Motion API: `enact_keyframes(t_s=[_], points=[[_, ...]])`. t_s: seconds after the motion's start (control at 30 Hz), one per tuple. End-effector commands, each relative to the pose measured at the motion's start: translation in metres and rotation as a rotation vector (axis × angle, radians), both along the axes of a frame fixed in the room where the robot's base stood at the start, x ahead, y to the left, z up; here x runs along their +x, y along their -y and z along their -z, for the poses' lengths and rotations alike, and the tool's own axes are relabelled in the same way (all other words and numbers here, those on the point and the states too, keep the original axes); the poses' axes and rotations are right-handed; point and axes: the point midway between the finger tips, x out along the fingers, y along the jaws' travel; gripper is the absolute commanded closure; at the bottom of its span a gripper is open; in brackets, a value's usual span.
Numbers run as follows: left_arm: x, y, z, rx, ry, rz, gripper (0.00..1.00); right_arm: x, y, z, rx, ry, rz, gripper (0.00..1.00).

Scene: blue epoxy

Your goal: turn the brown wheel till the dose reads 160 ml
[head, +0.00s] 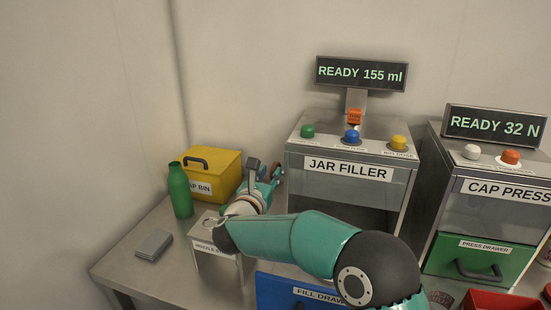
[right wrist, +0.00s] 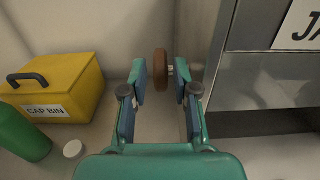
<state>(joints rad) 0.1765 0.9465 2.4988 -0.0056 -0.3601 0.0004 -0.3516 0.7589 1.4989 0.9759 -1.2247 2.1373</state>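The display (head: 360,74) above the jar filler (head: 348,180) reads READY 155 ml. The brown wheel (right wrist: 161,69) shows edge-on in the right wrist view, on a short pale shaft at the machine's left side. My right gripper (right wrist: 160,78) is open, with its blue-green fingertips on either side of the wheel. A gap shows beside the wheel, and I cannot tell whether either finger touches it. In the head view my right gripper (head: 268,175) is beside the jar filler's left wall, and the wheel is largely hidden there. My left gripper is not in view.
A yellow cap bin (head: 215,172) and a green bottle (head: 180,190) stand to the left. A grey block (head: 154,245) lies near the table's left edge. The cap press (head: 490,195) stands to the right. A blue fill drawer (head: 290,293) is below my right arm.

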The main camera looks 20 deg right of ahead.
Motion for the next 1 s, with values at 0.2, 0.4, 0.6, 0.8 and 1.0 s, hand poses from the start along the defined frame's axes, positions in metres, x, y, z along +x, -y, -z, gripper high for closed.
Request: enact_keyframes(t_s=[0.2,0.4,0.6,0.8,1.0], points=[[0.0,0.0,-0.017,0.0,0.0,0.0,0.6,0.033,0.023,-0.002,0.0,-0.001,0.001,0.71],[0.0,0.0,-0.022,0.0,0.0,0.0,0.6,0.047,0.032,0.0,0.001,-0.001,0.0,0.71],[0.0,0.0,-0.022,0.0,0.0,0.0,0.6,0.05,0.034,0.001,0.0,0.0,0.0,0.71],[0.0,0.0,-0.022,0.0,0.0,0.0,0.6,0.05,0.033,0.001,0.001,-0.001,-0.001,0.81],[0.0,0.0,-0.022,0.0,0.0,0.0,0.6,0.049,0.033,0.0,0.0,0.0,-0.001,1.0]])
